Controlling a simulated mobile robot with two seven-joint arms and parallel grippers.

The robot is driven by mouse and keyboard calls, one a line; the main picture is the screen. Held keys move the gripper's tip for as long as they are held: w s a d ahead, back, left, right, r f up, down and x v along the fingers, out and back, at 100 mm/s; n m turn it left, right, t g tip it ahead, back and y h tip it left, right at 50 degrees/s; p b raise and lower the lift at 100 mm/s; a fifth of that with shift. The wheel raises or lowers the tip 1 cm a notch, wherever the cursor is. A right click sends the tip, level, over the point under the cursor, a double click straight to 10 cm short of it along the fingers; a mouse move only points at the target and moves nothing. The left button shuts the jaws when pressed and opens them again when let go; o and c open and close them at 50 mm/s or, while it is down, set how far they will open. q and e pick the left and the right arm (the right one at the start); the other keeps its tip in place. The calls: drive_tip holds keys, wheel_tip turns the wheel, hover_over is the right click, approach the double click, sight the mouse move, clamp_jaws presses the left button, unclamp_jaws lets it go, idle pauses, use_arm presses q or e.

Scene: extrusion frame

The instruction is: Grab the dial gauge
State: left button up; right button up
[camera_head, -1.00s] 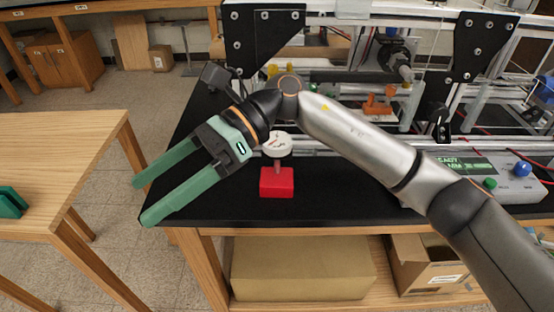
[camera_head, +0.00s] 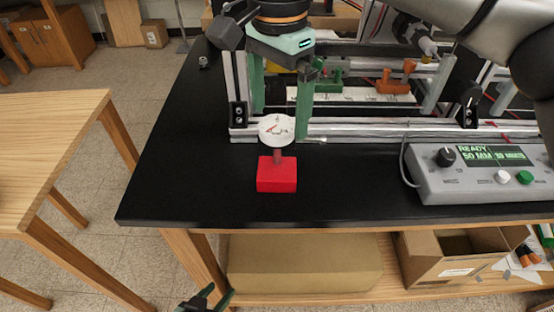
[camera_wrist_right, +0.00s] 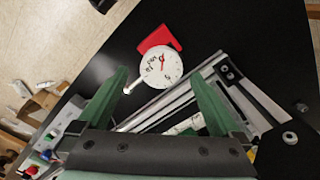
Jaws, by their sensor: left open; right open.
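The dial gauge (camera_head: 277,130) has a round white face and stands upright on a red block (camera_head: 276,174) on the black tabletop. My right gripper (camera_head: 280,122) points down from above with its two green fingers spread, one on each side of the dial in the head view. In the right wrist view the dial (camera_wrist_right: 161,67) shows between and just past the open fingertips (camera_wrist_right: 160,77), with the red block (camera_wrist_right: 155,40) beyond it. I see no contact. My left gripper (camera_head: 208,300) is only partly in view at the bottom edge, empty, away from the gauge.
An aluminium extrusion frame (camera_head: 350,130) stands just behind the gauge, close to my right fingers. A grey control box (camera_head: 480,180) with a green display stands to the right. The black tabletop (camera_head: 185,180) left of the gauge is clear.

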sight(276, 141)
drive_tip(key=f, duration=0.7)
drive_tip(key=shift+a, duration=0.2)
clamp_jaws()
idle(0.6)
drive_tip(key=shift+r, duration=0.1)
